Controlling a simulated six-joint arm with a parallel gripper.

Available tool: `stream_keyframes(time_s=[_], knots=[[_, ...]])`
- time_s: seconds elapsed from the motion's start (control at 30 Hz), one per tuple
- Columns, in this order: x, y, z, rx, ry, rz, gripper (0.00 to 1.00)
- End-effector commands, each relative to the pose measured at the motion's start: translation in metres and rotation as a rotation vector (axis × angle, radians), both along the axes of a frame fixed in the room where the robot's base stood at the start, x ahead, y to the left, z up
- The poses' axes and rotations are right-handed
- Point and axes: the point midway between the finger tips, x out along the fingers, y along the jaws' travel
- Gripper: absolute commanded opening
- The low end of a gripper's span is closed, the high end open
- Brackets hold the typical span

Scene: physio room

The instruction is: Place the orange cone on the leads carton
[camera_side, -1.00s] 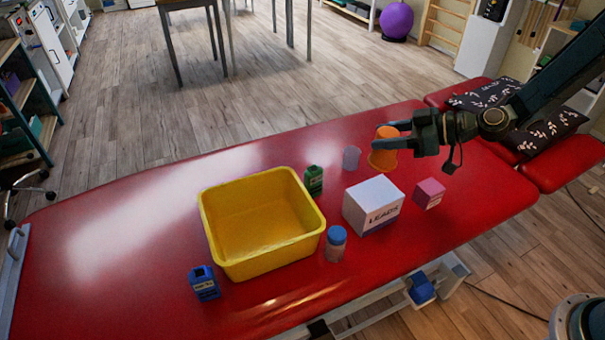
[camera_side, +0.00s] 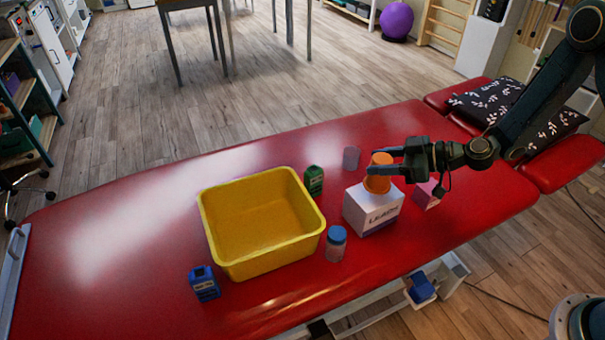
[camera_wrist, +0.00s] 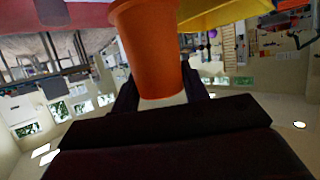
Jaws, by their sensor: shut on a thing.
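The orange cone (camera_side: 378,173) is held upright in my gripper (camera_side: 382,174), whose fingers are shut on it. In the side view it stands over the top of the white leads carton (camera_side: 374,211). I cannot tell whether its base touches the carton or hangs just above it. In the wrist view the orange cone (camera_wrist: 151,45) fills the space between my fingers (camera_wrist: 158,93).
A pink box (camera_side: 427,194) stands close to the carton's right, partly behind my gripper.

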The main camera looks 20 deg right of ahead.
Motion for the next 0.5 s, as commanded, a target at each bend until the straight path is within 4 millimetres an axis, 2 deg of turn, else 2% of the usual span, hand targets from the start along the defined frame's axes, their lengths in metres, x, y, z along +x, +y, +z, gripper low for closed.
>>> stream_keyframes(time_s=[0.2,0.5], knots=[[0.000,0.000,-0.019,0.001,0.001,-0.001,0.23],[0.000,0.000,-0.022,0.001,0.001,0.000,0.23]])
